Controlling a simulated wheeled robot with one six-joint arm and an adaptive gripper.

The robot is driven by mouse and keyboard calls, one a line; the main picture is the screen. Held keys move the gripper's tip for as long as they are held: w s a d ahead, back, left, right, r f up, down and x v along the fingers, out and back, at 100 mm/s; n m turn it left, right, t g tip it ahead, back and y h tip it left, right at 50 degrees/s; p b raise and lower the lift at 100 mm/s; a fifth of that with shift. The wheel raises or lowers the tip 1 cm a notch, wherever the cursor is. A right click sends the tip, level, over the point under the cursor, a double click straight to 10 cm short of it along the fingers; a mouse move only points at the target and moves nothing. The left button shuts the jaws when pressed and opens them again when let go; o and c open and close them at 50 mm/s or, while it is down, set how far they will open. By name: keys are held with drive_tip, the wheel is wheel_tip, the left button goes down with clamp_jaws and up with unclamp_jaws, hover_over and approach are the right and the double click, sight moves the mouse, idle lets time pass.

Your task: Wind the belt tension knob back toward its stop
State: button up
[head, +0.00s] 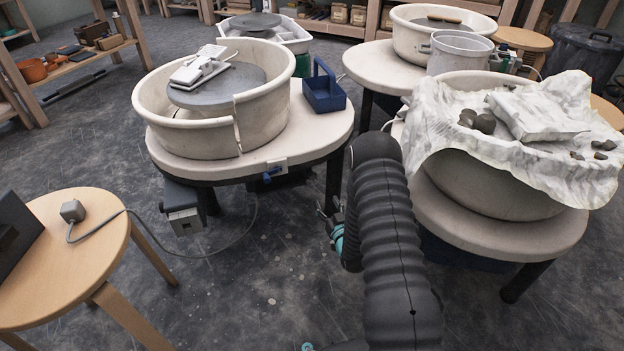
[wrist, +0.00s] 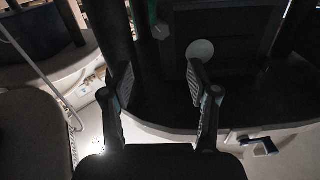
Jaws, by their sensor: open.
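My gripper (wrist: 158,76) is open and empty in the wrist view, its two fingers apart in front of a dark panel. A pale round disc (wrist: 203,49) shows just beyond the right fingertip; I cannot tell whether it is the belt tension knob or whether the finger touches it. In the head view my gripper (head: 333,224) is low beside the left wheel's table, partly hidden by my arm. A blue lever (head: 272,173) on a pale plate sits at that table's front edge; a blue lever also shows in the wrist view (wrist: 264,146).
The left wheel (head: 190,140) carries a white device (head: 200,68) and stands beside a blue caddy (head: 323,91). A grey box (head: 183,212) hangs below. The right wheel is draped with a plastic sheet (head: 440,130).

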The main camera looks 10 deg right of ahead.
sight(313, 178)
drive_tip(key=w, duration=0.4)
drive_tip(key=w+a+b, duration=0.1)
drive_tip(key=w, duration=0.4)
drive_tip(key=w+a, duration=0.1)
drive_tip(key=w, duration=0.3)
drive_tip(key=shift+w+a, duration=0.1)
drive_tip(key=shift+w, duration=0.1)
drive_tip(key=shift+c, duration=0.3)
clamp_jaws()
